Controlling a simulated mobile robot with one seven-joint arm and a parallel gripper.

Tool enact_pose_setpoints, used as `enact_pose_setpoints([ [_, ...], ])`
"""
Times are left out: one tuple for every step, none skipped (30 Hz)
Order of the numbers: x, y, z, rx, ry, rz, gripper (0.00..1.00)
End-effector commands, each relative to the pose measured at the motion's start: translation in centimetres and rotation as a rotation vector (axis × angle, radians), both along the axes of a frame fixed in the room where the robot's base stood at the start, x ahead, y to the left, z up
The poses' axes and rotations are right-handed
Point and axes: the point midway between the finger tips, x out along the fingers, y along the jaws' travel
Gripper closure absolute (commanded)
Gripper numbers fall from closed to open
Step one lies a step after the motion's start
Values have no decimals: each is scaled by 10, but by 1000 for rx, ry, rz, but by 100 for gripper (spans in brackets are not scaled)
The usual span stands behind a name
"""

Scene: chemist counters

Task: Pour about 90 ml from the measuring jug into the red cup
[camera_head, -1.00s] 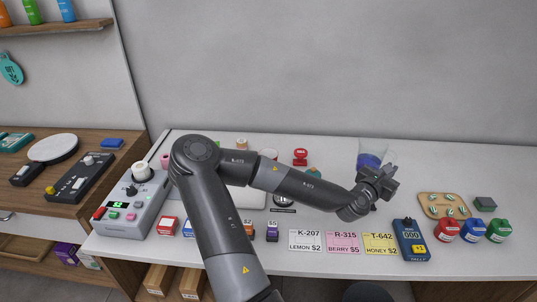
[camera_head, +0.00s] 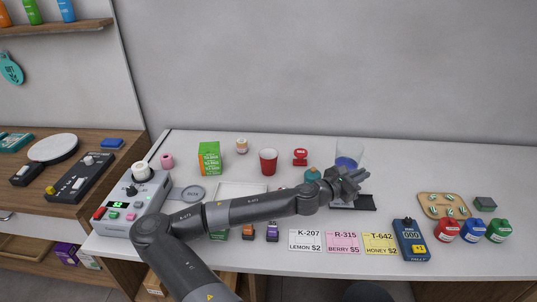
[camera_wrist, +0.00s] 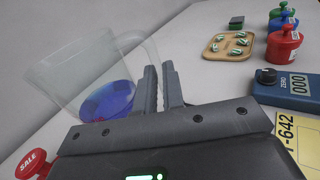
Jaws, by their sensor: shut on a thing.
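The measuring jug (camera_head: 349,150) is clear with blue liquid low inside. My gripper (camera_head: 350,178) is shut on the jug's handle, right of the middle of the counter. In the wrist view the jug (camera_wrist: 85,72) fills the left side, and my gripper's fingers (camera_wrist: 161,88) close around its handle at right. The jug looks nearly upright in the head view. The red cup (camera_head: 268,162) stands upright, left of the jug and apart from it; its inside is too small to read. The wrist view does not show the cup.
A red stamp-like object (camera_head: 300,157) and a teal-topped object (camera_head: 312,175) stand between cup and jug. A green box (camera_head: 209,158) and a small jar (camera_head: 241,146) are left of the cup. A dark tray (camera_head: 365,203) lies below my gripper. Price cards (camera_head: 343,242) line the front.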

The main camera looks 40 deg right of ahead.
Motion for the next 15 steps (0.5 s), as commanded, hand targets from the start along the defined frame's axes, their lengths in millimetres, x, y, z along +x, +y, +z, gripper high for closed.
enact_pose_setpoints([
  [4,5,1,-2,0,-19,100],
  [4,7,0,-1,0,-34,100],
  [5,11,1,-1,0,-55,100],
  [5,13,1,-1,-2,-70,100],
  [6,16,1,-2,-2,-86,100],
  [6,19,1,0,-3,-107,100],
  [6,21,1,0,-3,-123,100],
  [6,24,2,0,-4,-139,100],
  [6,27,3,0,-4,-161,100],
  [6,29,3,0,-3,-178,100],
  [6,32,4,0,-6,-196,100],
  [6,36,4,1,-5,-218,100],
  [6,38,5,2,-7,-235,100],
  [6,41,6,1,-6,-252,100],
  [5,44,7,2,-8,-274,100],
])
